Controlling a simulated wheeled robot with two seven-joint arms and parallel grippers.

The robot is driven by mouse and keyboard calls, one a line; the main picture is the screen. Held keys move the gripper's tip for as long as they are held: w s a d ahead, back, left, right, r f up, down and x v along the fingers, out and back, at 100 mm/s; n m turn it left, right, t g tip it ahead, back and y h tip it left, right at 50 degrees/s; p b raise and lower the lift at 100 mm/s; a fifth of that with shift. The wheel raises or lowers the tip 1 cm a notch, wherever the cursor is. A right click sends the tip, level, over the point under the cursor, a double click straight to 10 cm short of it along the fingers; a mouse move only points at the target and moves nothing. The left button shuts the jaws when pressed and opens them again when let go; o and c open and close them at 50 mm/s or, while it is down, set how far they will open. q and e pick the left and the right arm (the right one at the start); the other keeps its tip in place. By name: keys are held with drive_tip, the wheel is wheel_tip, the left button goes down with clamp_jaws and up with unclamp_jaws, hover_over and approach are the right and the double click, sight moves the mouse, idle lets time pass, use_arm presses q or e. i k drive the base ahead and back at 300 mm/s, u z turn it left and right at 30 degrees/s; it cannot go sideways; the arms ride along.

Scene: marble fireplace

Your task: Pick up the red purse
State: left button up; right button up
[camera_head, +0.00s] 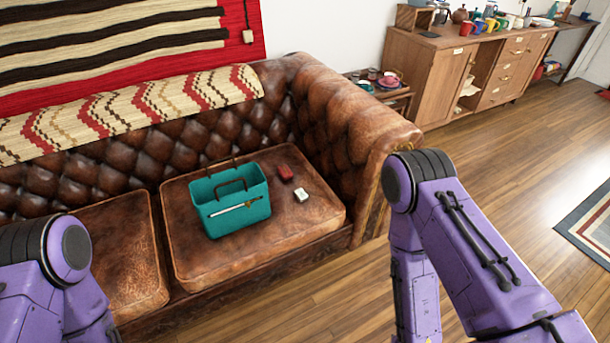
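A small red item (285,173), which looks like the red purse, lies on the right seat cushion of the brown leather sofa (245,262). It is just right of a teal basket (238,215) and behind a small white item (301,195). Nothing covers it from this view. My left arm shows at the lower left and my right arm at the lower right, both in front of the sofa. Both grippers are out of the picture, so what they hold cannot be seen.
The teal basket with raised handles stands close left of the red item. The sofa's padded arm (350,115) rises to the right. A small side table (395,92) and wooden cabinet (450,80) stand beyond. The wooden floor on the right is clear up to a rug (590,225).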

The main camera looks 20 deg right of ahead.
sight(285, 172)
drive_tip(key=z, duration=0.8)
drive_tip(key=i, duration=0.4)
